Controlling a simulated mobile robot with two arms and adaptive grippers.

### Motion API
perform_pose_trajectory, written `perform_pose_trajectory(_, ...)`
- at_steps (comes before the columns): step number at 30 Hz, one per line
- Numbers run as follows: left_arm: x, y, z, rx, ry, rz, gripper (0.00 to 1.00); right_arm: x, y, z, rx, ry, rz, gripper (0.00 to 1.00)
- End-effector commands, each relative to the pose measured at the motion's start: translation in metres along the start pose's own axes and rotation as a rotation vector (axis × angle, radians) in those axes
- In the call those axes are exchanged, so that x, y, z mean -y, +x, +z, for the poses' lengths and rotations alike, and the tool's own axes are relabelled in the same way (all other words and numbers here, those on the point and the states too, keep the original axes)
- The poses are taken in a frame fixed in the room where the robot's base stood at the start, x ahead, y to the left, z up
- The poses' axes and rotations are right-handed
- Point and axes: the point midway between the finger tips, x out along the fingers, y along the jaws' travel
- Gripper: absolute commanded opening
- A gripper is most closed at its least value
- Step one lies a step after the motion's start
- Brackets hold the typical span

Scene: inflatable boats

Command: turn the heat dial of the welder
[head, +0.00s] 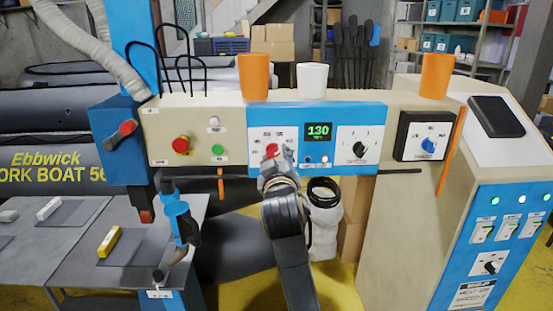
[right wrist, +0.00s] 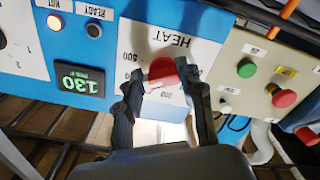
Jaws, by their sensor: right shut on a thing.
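The heat dial is a red knob (head: 272,149) on the white HEAT panel of the welder's blue control box (head: 345,112). In the right wrist view, which is upside down, the red heat dial (right wrist: 162,71) sits between the two dark fingers of my right gripper (right wrist: 162,80). My right gripper (head: 275,160) reaches it from below and is shut on it. The fingers hide part of the dial and its scale. The green display (head: 318,132) reads 130. My left gripper is not in view.
Left of the dial are a red emergency button (head: 181,145) and a green button (head: 218,150). A black knob (head: 360,149) and a blue knob (head: 429,145) are to the right. Cups, one of them orange (head: 254,77), stand on top. A table (head: 130,262) is at lower left.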

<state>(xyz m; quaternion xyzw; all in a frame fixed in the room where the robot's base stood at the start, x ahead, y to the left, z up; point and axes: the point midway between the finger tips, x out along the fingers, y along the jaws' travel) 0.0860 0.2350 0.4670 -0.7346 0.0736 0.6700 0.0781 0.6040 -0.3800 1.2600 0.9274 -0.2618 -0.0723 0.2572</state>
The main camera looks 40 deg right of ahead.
Motion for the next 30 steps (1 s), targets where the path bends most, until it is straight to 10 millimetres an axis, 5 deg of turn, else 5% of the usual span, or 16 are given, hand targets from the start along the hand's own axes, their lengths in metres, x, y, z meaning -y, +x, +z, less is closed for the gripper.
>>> perform_pose_trajectory(15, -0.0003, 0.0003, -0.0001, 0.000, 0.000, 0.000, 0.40, 0.0013, 0.0002, 0.0014, 0.004, 0.018, -0.003, 0.07)
perform_pose_trajectory(16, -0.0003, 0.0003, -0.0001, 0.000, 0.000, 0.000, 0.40, 0.0013, 0.0002, 0.0014, 0.004, 0.017, -0.003, 0.42)
perform_pose_trajectory(19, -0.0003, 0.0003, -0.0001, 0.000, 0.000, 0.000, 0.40, 0.0011, 0.0002, 0.0012, 0.003, 0.017, -0.002, 0.61)
perform_pose_trajectory(30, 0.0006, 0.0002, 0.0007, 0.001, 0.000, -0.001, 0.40, 0.0009, -0.0034, 0.0004, 0.001, 0.017, -0.002, 0.61)
